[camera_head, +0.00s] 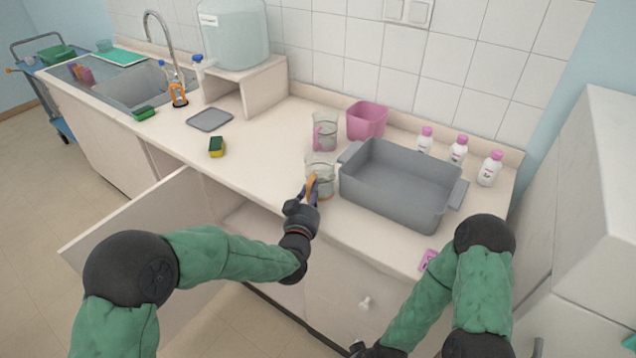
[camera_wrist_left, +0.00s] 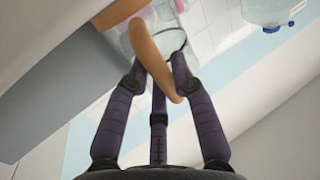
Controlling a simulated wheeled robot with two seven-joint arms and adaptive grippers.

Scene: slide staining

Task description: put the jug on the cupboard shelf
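In the left wrist view, the fingers of my left gripper (camera_wrist_left: 160,68) close on the handle from both sides. My right gripper (camera_head: 372,350) is at the bottom edge, mostly cut off.
A second jug with a pink handle (camera_head: 325,132) stands just behind. The grey basin (camera_head: 400,190), a pink tub (camera_head: 367,120) and several pink-capped bottles (camera_head: 457,150) crowd the right.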

